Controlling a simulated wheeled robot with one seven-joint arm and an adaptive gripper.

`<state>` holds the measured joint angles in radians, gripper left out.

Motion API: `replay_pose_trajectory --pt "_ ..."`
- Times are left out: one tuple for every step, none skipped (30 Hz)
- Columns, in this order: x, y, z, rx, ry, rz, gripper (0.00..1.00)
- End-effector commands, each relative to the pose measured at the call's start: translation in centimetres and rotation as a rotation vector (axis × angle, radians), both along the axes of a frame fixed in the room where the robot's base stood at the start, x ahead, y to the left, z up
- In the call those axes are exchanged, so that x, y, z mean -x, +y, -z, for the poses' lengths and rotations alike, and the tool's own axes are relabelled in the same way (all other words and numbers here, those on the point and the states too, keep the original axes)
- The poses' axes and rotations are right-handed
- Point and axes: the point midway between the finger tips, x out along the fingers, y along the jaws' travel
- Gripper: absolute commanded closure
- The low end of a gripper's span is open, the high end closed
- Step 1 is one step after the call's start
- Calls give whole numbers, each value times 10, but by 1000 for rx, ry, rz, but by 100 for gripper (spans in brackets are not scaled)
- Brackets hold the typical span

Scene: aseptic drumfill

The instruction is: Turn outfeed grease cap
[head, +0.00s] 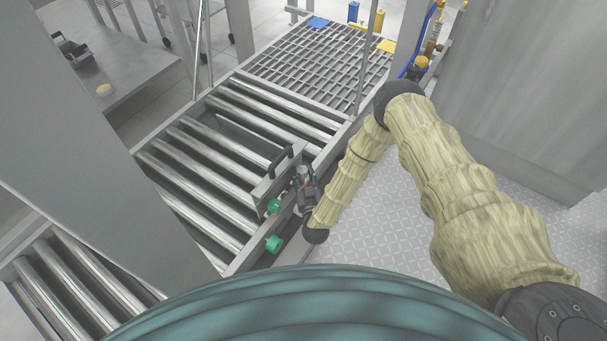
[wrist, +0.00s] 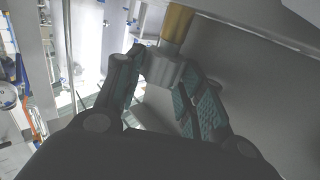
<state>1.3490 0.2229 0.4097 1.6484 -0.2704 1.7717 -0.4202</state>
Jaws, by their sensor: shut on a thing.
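My gripper (head: 306,186) is at the side rail of the roller conveyor in the head view, beside a small upright plate with a dark handle. In the wrist view its two teal-padded fingers (wrist: 163,66) are closed around a short silver cap (wrist: 160,72). A brass-coloured cylinder (wrist: 177,22) extends from the silver cap toward the top of the picture. In the head view my gripper and arm mostly cover the cap, and I cannot tell how far it is turned.
Two green knobs (head: 274,243) stick out of the conveyor rail just left of my gripper. Steel rollers (head: 185,160) lie behind the rail, with a grated section (head: 318,62) farther back. A grey cabinet (head: 520,90) stands at right. Patterned floor (head: 375,235) is open below my arm.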

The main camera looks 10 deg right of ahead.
Motion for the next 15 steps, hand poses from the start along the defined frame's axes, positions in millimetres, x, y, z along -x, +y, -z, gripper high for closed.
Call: replay_pose_trajectory --pt "1 1 0 -1 1 0 85" --pt "1 1 0 -1 0 0 85" --pt "0 1 0 -1 0 0 85" --pt "0 1 0 -1 0 0 85" --pt "0 1 0 -1 0 -1 85" --pt "0 1 0 -1 0 -1 85" --pt "0 1 0 -1 0 -1 85" --pt "0 1 0 -1 0 -1 85" --pt "0 1 0 -1 0 -1 85" --pt "0 1 0 -1 0 -1 56" --pt "0 1 0 -1 0 -1 50" --pt "0 1 0 -1 0 -1 43" --pt "0 1 0 -1 0 -1 40" --pt "0 1 0 -1 0 -1 40" --pt "0 1 0 -1 0 -1 40"
